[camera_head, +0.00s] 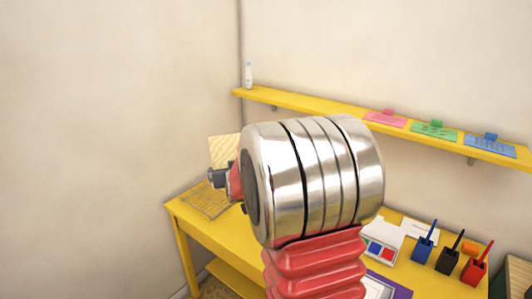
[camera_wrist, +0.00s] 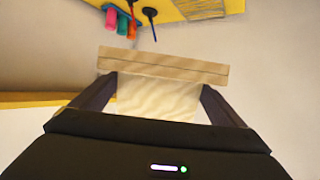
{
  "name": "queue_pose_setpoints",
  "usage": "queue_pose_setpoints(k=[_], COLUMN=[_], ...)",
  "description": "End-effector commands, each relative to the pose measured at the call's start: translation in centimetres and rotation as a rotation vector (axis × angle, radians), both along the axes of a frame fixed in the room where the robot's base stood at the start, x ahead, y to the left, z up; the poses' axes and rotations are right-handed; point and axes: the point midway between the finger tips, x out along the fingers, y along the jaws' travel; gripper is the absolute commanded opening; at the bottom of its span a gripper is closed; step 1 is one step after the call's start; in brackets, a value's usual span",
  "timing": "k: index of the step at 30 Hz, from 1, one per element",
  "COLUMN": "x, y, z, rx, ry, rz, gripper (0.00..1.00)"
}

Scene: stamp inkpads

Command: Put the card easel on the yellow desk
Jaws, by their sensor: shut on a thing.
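The card easel (camera_wrist: 158,98) is a pale, wavy-grained panel with a tan bar along its top in the wrist view. My gripper (camera_wrist: 158,90) has one dark finger on each side of it and is shut on it. In the head view a pale tan panel, seemingly the easel (camera_head: 224,148), stands up beside my gripper (camera_head: 216,178), above the left end of the yellow desk (camera_head: 235,238). My arm hides much of the desk. Whether the easel touches the desk cannot be told.
A wire rack (camera_head: 207,201) lies at the desk's left end. Blue (camera_head: 423,246), black (camera_head: 450,256) and red (camera_head: 474,268) holders with sticks stand at the right, near a white paint box (camera_head: 379,250). A yellow shelf (camera_head: 310,106) with coloured pads runs along the wall above.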

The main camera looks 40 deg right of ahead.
Motion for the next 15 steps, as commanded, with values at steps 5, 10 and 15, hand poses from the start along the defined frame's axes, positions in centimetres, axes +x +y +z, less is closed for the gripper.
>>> queue_pose_setpoints(k=[5,10,15], x=[0.9,0.7,-0.5], y=[8.1,15.4,22.4], z=[-2.5,-4.7,-6.7], rx=[0.0,0.004,0.007], ry=[0.001,0.0,-0.002], rz=[0.118,0.228,0.337], gripper=[0.68,0.68,0.68])
